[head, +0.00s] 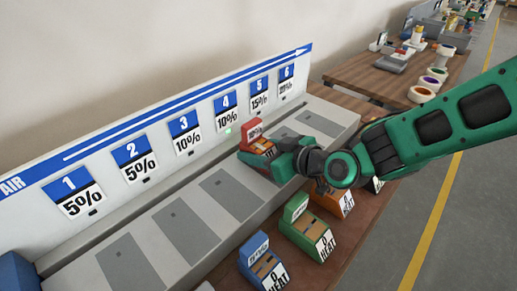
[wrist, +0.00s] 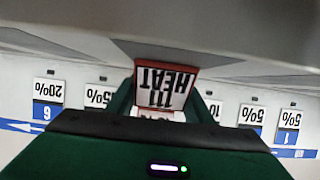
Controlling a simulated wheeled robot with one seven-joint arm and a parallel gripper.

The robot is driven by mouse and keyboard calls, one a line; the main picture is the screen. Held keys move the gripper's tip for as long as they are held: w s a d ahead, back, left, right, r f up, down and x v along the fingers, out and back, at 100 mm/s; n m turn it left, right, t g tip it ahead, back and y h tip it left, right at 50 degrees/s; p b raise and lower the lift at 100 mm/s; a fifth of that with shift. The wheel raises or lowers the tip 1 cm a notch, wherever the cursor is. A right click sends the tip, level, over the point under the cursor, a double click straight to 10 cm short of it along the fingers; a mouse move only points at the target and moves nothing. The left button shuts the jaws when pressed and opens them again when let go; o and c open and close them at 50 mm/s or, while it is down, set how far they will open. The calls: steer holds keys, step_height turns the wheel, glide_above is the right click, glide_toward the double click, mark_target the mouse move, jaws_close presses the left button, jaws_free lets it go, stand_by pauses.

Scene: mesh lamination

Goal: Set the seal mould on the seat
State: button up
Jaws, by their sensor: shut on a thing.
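A red mould (head: 256,146) with a small red tag on top is in my gripper (head: 272,160), over the grey bench in front of the panels marked 4 and 5. In the wrist view the red mould (wrist: 165,88) shows its white "III HEAT" label upside down between the green fingers. My gripper is shut on it. The tag's wording is too small to read surely. Flat grey seats (head: 231,194) run along the bench (head: 160,207). The seat below the mould is hidden by the mould and my gripper, so I cannot tell whether they touch.
The upright board (head: 150,135) carries numbered percent labels; a green light (head: 228,130) glows below number 4. A blue mould (head: 263,262), a green mould (head: 307,228) and an orange mould (head: 332,197) stand on the lower wooden shelf. Tape rolls (head: 421,95) lie on a table behind.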

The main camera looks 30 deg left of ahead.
steer(key=o, duration=1.3)
steer(key=shift+d+r, duration=0.1)
steer(key=shift+r, duration=0.05)
steer(key=v, duration=1)
steer(key=shift+s+d, duration=0.1)
steer(key=shift+d, duration=0.3)
steer(key=shift+s+d+r, duration=0.2)
steer(key=shift+d, duration=0.25)
